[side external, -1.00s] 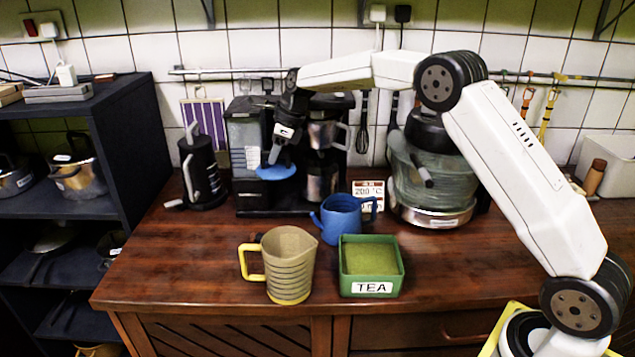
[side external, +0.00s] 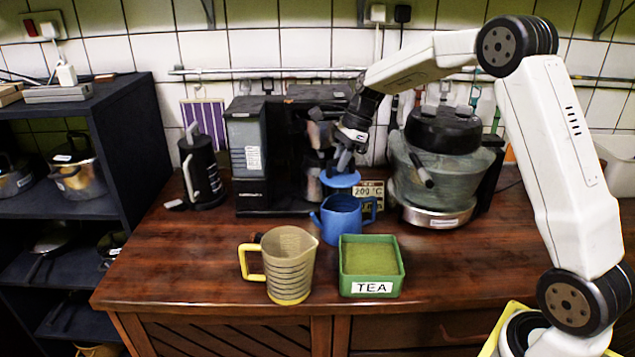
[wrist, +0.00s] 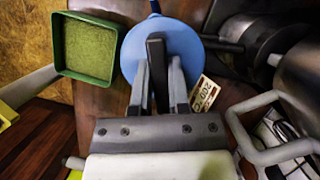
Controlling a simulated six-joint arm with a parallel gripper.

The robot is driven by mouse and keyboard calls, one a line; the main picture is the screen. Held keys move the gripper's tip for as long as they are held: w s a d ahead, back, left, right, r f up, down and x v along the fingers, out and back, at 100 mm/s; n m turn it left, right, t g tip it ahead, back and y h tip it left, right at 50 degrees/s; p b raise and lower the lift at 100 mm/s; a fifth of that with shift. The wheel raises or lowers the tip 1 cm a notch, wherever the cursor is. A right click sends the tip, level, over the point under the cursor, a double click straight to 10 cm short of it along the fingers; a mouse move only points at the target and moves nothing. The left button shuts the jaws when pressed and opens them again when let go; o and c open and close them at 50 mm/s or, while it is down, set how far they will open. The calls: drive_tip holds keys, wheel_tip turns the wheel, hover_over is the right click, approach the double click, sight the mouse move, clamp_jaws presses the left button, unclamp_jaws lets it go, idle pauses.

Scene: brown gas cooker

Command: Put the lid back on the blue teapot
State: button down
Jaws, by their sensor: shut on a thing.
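The blue teapot (side external: 341,222) stands upright on the wooden counter, with its spout to the left and its handle to the right. My gripper (side external: 343,164) is shut on the blue lid (side external: 340,179) and holds it just above the teapot, with a small gap showing. In the wrist view the round lid (wrist: 187,47) lies under my gripper (wrist: 156,60).
A green tea box (side external: 371,285) and a measuring jug (side external: 289,265) stand in front of the teapot. A large glass-bowled appliance (side external: 440,170) is to the right.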

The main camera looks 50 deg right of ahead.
sight(348, 174)
drive_tip(key=shift+s+d, duration=0.15)
drive_tip(key=shift+s, duration=0.35)
drive_tip(key=shift+f, duration=0.3)
drive_tip(key=shift+f, duration=2.9)
drive_tip(key=shift+f, duration=0.2)
drive_tip(key=shift+c, duration=0.2)
unclamp_jaws()
idle(0.4)
drive_tip(key=shift+r, duration=0.1)
